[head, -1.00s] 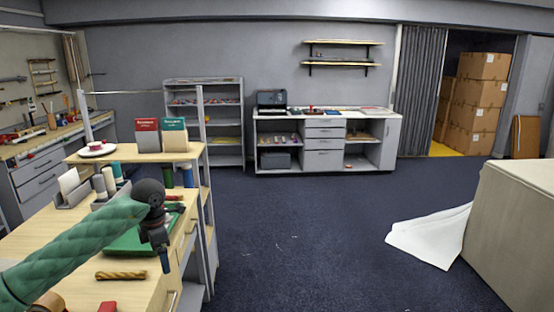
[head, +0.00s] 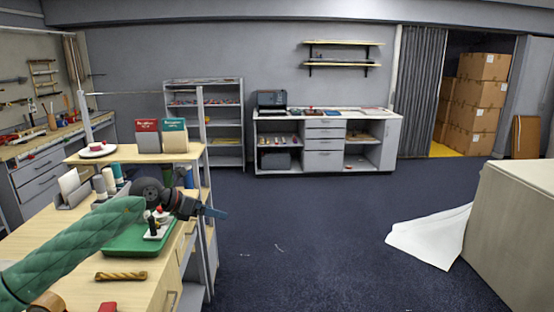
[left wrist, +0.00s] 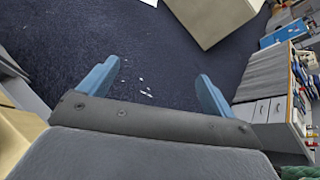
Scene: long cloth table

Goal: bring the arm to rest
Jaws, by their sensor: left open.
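My left arm comes in from the left in the head view, in a green quilted sleeve. My left gripper (head: 214,212) is beyond the right edge of the wooden workbench (head: 60,245), pointing right over the floor. In the left wrist view its two blue fingers (left wrist: 158,88) are wide apart with only carpet between them, so it is open and empty. My right gripper is not in view.
A green tray (head: 130,246) with small items lies on the bench under my left forearm. A brown twisted bar (head: 121,276) lies nearer. A shelf with a red and a green box (head: 173,136) stands behind.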

